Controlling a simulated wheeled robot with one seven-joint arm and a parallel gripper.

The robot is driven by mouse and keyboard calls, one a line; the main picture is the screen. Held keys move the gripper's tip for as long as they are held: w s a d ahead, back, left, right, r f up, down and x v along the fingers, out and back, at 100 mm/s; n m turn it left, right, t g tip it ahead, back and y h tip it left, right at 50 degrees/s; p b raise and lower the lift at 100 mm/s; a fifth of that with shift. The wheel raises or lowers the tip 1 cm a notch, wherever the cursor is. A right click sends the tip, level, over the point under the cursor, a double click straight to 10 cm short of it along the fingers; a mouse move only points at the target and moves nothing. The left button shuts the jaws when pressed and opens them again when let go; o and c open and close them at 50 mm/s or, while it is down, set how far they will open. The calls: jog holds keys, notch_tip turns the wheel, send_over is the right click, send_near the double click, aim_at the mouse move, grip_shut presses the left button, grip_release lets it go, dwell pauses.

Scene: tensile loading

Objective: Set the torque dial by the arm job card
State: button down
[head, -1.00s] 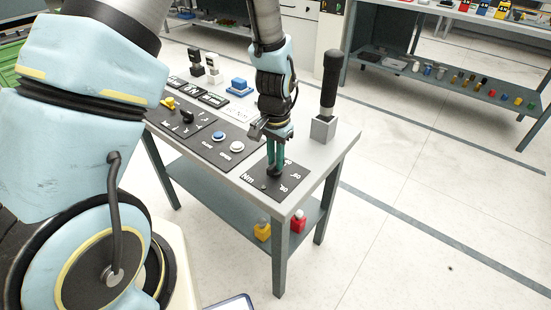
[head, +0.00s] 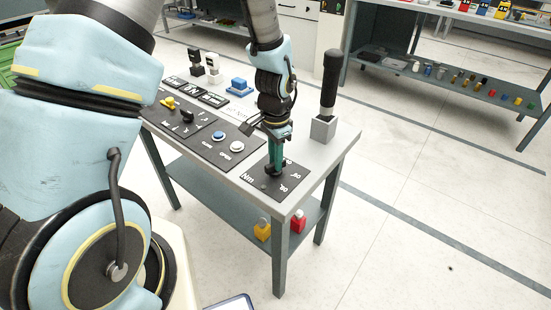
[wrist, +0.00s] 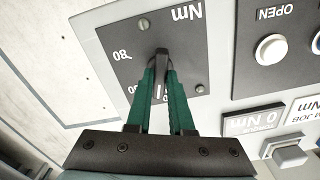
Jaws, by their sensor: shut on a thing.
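The torque dial (wrist: 161,62) is a dark knob on a black panel (wrist: 195,52) marked Nm, with numbers around it, 80 among them. My gripper (head: 275,170) points down at this panel, at the near right corner of the bench. In the wrist view its green fingers (wrist: 160,85) are shut on the dial, hiding part of it and some markings. A small display (wrist: 253,120) appears upside down in the wrist view and seems to read torque 0 Nm. Part of a white job card (wrist: 306,112) shows beside it; its number is cut off.
A panel with a blue button (head: 218,135) and a white button (head: 237,146) lies left of the dial panel. A black-handled tool stands in a grey holder (head: 323,128) close on the right. Yellow (head: 262,230) and red (head: 298,222) items sit on the lower shelf.

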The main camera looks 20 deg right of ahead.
jog(key=m, duration=0.4)
jog(key=shift+r+m+p, duration=0.1)
jog(key=shift+m+p, duration=0.2)
jog(key=shift+p, duration=0.05)
jog(key=shift+m+p, duration=0.45)
jog(key=shift+m, duration=1.15)
jog(key=c, duration=0.8)
grip_release()
notch_tip(320, 180, up, 11)
jog(key=shift+b, duration=0.35)
